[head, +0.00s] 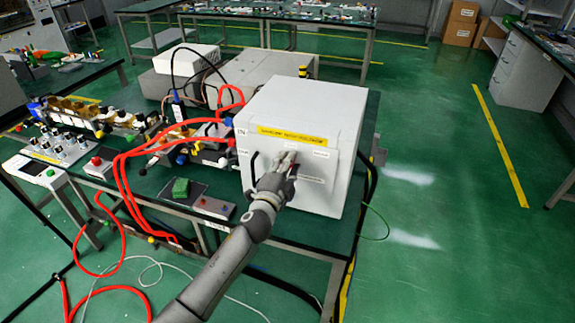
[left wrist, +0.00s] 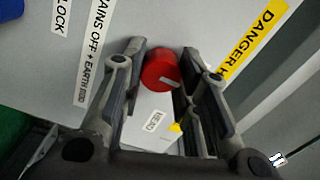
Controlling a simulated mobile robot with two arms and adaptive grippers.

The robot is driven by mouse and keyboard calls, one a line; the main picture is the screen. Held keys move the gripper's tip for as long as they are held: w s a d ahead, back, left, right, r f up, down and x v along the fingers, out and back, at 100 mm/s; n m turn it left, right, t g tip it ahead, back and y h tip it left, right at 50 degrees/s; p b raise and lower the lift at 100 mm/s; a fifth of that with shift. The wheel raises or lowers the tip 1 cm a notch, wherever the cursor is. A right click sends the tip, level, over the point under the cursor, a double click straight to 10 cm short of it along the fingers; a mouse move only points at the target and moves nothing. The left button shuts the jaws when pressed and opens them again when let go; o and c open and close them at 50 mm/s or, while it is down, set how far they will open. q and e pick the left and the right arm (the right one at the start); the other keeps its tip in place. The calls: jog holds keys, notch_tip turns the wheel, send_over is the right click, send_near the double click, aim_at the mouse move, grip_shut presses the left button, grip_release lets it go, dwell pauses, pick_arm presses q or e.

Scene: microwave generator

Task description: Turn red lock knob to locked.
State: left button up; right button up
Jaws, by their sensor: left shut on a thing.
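The red lock knob (left wrist: 158,70) is on the front of the white cabinet (head: 318,105), with a pale mark on its face. In the left wrist view it sits between the two dark fingers of my left gripper (left wrist: 160,58), which is shut on it. In the head view my left gripper (head: 284,164) is against the cabinet front and mostly hides the knob. Labels near the knob read "LOCK" (left wrist: 61,17) and "MAINS OFF + EARTH ROD" (left wrist: 94,50). My right gripper is not in view.
A black handle (head: 254,166) is on the cabinet front, left of my gripper. Red cables (head: 122,185) loop at the left of the bench. The floor at right is clear.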

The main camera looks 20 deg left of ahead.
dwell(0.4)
pick_arm(q)
jog(key=o, duration=1)
jog(key=s, duration=1.2)
jog(key=shift+a, duration=0.2)
